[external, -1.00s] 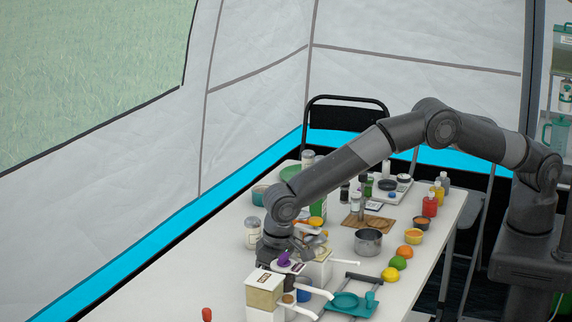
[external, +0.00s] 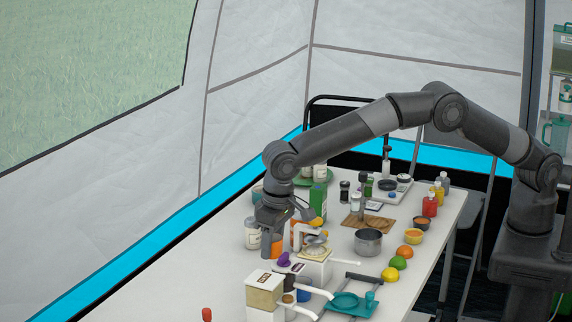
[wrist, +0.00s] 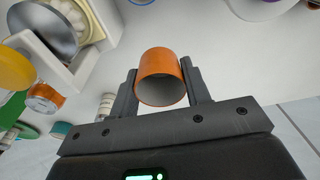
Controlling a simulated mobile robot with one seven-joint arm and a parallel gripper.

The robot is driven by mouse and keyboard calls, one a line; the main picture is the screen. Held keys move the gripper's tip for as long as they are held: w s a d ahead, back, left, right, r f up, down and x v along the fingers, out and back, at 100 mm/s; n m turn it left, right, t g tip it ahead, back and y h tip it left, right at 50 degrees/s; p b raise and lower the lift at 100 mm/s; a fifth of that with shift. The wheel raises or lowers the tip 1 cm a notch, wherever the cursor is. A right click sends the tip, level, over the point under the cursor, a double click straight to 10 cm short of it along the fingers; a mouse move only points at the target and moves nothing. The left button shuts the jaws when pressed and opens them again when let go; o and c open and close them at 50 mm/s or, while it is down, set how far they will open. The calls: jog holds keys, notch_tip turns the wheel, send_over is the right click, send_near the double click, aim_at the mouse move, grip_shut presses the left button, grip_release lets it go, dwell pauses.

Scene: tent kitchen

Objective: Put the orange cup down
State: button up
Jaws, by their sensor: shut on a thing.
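The orange cup (wrist: 160,72) is held between the two fingers of my gripper (wrist: 160,88) in the wrist view. Its open mouth faces the camera and its grey inside shows empty.
A white appliance (external: 314,262) stands right of the cup, with a purple item (external: 283,259) in front. A pale-lidded jar (external: 252,234) stands left of my gripper. A green box (external: 319,200) is behind.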

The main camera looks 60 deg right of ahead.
jog(key=w+d, duration=0.7)
jog(key=d, duration=0.8)
jog(key=w+d+r, duration=0.1)
jog(key=w+d, duration=0.6)
jog(key=d, duration=0.7)
jog(key=w+d, duration=0.7)
jog(key=d, duration=0.8)
send_over(248, 215)
notch_tip(248, 215, down, 7)
jog(key=shift+s+r, duration=0.1)
jog(key=shift+f, duration=1.95)
jog(key=shift+f, duration=0.15)
jog(key=o, duration=1)
